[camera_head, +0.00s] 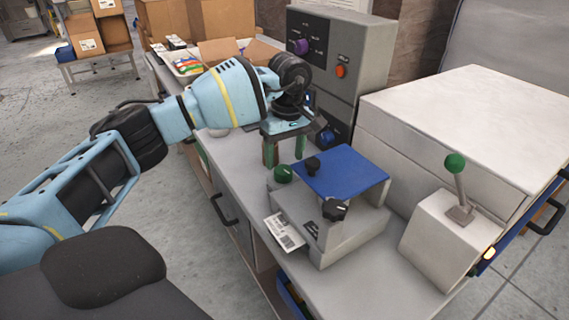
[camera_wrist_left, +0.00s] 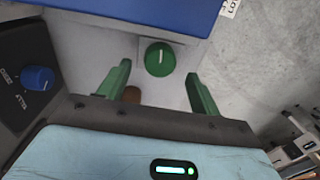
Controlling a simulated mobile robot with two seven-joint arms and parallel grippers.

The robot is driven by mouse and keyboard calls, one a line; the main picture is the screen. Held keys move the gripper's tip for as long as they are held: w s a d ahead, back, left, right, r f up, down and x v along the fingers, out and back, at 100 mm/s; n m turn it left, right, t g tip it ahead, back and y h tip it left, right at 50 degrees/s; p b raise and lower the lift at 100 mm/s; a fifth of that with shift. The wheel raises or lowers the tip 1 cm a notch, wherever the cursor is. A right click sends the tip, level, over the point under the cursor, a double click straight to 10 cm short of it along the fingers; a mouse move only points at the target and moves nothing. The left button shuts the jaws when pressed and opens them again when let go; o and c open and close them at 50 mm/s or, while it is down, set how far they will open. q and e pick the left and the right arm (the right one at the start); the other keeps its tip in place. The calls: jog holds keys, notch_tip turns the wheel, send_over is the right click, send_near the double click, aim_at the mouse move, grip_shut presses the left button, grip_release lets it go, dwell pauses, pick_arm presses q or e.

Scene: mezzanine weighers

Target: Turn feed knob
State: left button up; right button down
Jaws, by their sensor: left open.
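I cannot read a feed label on any knob. My left gripper (camera_head: 285,162) is open, its green fingers pointing down behind the green knob and apart from it. In the left wrist view the left gripper (camera_wrist_left: 158,72) has nothing between its fingers. A brown round part (camera_wrist_left: 131,94) shows near one finger. My right gripper is not in view.
The weigher has a blue plate (camera_head: 345,170) and black knobs (camera_head: 334,209). A blue knob (camera_wrist_left: 38,78) is on a dark panel nearby. A grey cabinet (camera_head: 340,55) has purple (camera_head: 301,47) and orange knobs (camera_head: 341,71). A green-topped lever (camera_head: 455,163) stands right.

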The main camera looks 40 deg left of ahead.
aim_at(286, 169)
pick_arm(q)
notch_tip(286, 169, up, 4)
jog(key=shift+w+d, duration=0.1)
jog(key=shift+r, duration=0.15)
dwell(0.5)
